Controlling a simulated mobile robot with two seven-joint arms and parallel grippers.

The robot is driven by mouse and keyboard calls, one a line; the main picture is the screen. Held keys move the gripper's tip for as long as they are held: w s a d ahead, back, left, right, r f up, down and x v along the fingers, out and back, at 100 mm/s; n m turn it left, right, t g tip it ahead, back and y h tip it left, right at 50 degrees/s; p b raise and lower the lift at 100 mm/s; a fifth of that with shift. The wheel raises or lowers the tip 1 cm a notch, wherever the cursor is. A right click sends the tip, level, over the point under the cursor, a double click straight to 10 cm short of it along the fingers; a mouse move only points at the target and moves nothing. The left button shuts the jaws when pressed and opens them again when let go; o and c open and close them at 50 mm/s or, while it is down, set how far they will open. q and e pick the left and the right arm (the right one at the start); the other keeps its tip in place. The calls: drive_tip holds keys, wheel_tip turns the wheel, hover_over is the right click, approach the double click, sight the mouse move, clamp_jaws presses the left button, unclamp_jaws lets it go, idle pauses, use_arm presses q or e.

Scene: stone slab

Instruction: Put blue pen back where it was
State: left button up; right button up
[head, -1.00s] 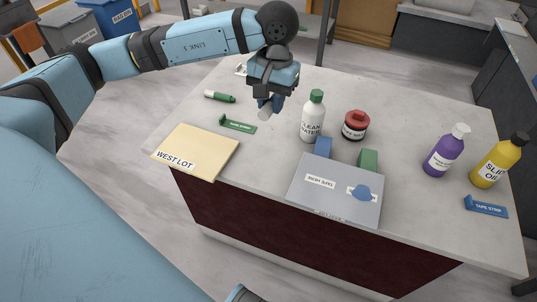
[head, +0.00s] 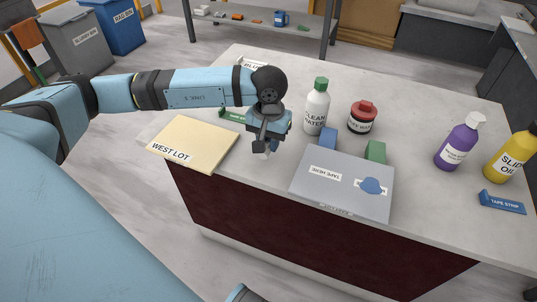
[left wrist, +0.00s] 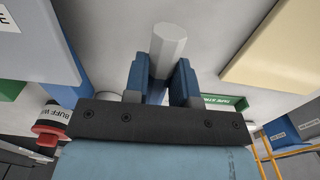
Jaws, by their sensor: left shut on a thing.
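My left gripper (head: 267,150) is low over the slab's front part, between the yellow panel and the grey board. In the left wrist view its two blue fingers (left wrist: 161,82) are shut on a pale, faceted rod (left wrist: 168,45), which looks like the body of a pen. My right gripper is not in view.
The yellow WEST LOT panel (head: 190,145) is left, the grey board (head: 335,188) right, with blue (head: 328,138) and green (head: 375,151) blocks behind it. A white bottle (head: 316,108) and red-lidded jar (head: 362,118) stand behind. A green strip (head: 232,116) lies left, partly covered by my arm.

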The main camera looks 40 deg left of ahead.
sight(269, 160)
use_arm(q)
drive_tip(key=shift+f, duration=0.65)
wheel_tip(269, 160, down, 3)
drive_tip(key=shift+f+b, duration=0.15)
drive_tip(key=shift+b, duration=0.3)
drive_tip(key=shift+f, duration=0.15)
drive_tip(key=o, duration=0.8)
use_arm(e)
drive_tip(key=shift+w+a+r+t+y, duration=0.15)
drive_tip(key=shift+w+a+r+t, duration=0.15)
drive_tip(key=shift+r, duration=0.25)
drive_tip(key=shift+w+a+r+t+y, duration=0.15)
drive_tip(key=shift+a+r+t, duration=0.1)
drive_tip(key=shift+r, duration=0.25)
use_arm(q)
drive_tip(key=shift+r, duration=0.2)
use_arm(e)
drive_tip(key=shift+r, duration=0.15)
use_arm(q)
drive_tip(key=shift+r, duration=0.3)
wheel_tip(269, 160, up, 11)
drive_tip(key=shift+f+p, duration=0.1)
drive_tip(key=shift+p, duration=1.05)
drive_tip(key=shift+r, duration=0.3)
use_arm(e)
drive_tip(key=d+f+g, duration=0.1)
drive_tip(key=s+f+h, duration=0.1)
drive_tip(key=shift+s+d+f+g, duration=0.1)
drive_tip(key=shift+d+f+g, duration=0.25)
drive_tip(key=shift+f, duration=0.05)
